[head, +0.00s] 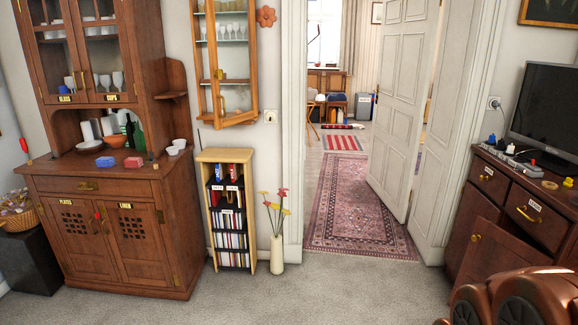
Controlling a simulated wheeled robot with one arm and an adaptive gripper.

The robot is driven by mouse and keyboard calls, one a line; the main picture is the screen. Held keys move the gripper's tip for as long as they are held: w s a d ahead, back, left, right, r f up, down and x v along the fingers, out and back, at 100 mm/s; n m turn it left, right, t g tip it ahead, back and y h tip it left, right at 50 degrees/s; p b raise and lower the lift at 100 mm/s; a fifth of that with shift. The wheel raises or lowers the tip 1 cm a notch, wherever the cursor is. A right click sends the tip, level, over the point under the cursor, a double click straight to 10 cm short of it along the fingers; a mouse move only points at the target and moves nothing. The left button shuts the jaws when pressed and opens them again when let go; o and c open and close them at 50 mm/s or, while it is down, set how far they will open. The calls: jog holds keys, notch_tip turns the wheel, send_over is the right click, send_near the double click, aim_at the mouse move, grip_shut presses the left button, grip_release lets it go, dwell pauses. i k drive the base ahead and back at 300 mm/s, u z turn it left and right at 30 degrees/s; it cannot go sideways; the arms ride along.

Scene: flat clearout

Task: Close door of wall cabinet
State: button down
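The wall cabinet (196,62) hangs on the wall left of the doorway, above the small shelf. It is wooden, with glasses and small items on its shelves. Its glazed wooden door (238,121) appears partly open, with the left edge swung out toward me and the hinge side on the right. The cabinet's top is cut off by the frame.
A brown sideboard with hutch (91,187) stands at left. A narrow shelf (225,156) and a flower vase (277,254) stand below the wall cabinet. At right is a chest (515,249) with a TV (545,110). Carpet (330,295) in front is clear.

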aim_at(219, 123)
jog(key=i, duration=0.25)
jog(key=u, duration=1.85)
jog(key=i, duration=2.25)
jog(key=z, duration=1.1)
